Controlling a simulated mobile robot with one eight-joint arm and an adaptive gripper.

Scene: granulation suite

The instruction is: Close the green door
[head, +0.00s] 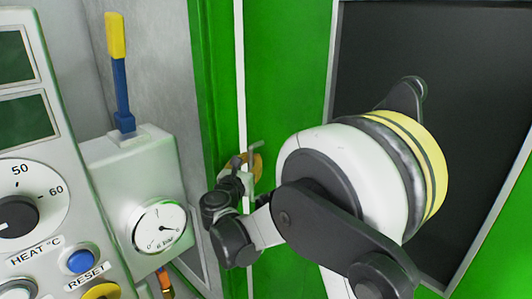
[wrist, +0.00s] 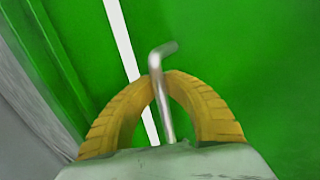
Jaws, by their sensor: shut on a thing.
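The green door (head: 285,80) fills the middle and right of the head view, with a dark panel (head: 460,60) set in it. A white strip (head: 240,70) runs down along its left edge, beside the green frame (head: 210,70). I cannot tell from these views how far the door stands open. A bent metal handle (wrist: 162,55) sticks up between the yellow fingers of my gripper (wrist: 158,82), which is shut on it. In the head view my gripper (head: 246,164) is at the door's left edge, partly hidden by my arm.
At the left stands a grey control panel (head: 62,215) with a heat dial and a blue reset button (head: 80,261). Behind it is a pale box (head: 130,170) with a round gauge (head: 160,226) and a blue lever with a yellow end (head: 117,40). A grey wall (head: 160,50) lies behind.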

